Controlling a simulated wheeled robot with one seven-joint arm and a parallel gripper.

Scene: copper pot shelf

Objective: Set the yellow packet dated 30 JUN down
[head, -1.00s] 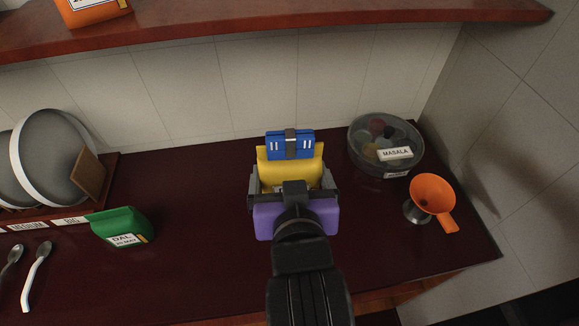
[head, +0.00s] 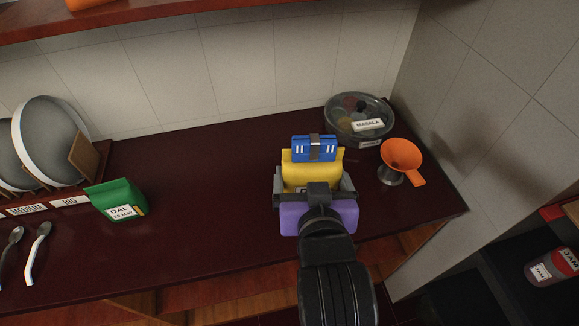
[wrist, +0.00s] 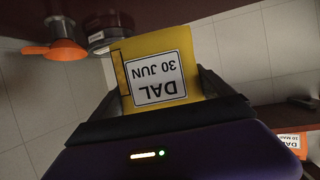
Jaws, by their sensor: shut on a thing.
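The yellow packet (head: 311,171) is between the jaws of my gripper (head: 314,189), over the dark red counter (head: 220,185). In the wrist view the packet (wrist: 195,50) shows a white label reading DAL 30 JUN, upside down in the picture.
A green DAL packet dated 20 MAY (head: 118,199), spoons (head: 37,250) and a plate rack (head: 95,155) are at the left. A MASALA bowl (head: 359,118) and an orange funnel (head: 402,155) are at the right.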

